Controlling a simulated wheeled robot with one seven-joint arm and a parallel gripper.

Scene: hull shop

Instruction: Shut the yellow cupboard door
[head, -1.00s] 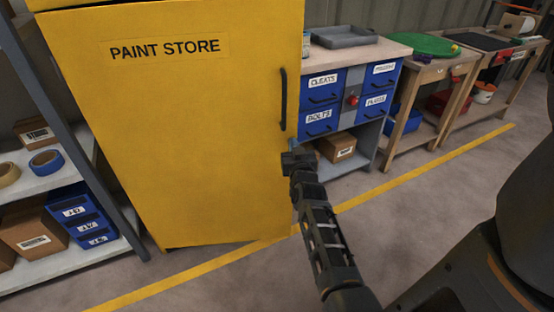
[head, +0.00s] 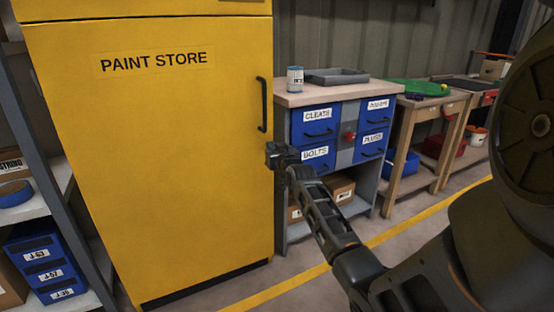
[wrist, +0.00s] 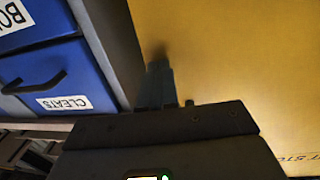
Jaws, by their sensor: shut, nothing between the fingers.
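The yellow cupboard door (head: 165,150), lettered PAINT STORE, fills the left half of the head view. Its black handle (head: 263,104) is upright near the right edge. The door looks flush or nearly flush with the cupboard; I see no clear gap. My gripper (head: 274,154) is shut and empty, at the door's right edge below the handle. In the wrist view, my fingers (wrist: 157,84) point at the yellow face (wrist: 230,65), with a dark shadow at their tips. They are touching or very close; I cannot tell which.
A workbench with blue drawers (head: 318,125) stands just right of the cupboard, with a can (head: 295,79) and grey tray (head: 336,76) on top. A shelf rack with blue bins (head: 45,268) is at left. The floor beside the yellow line (head: 400,238) is clear.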

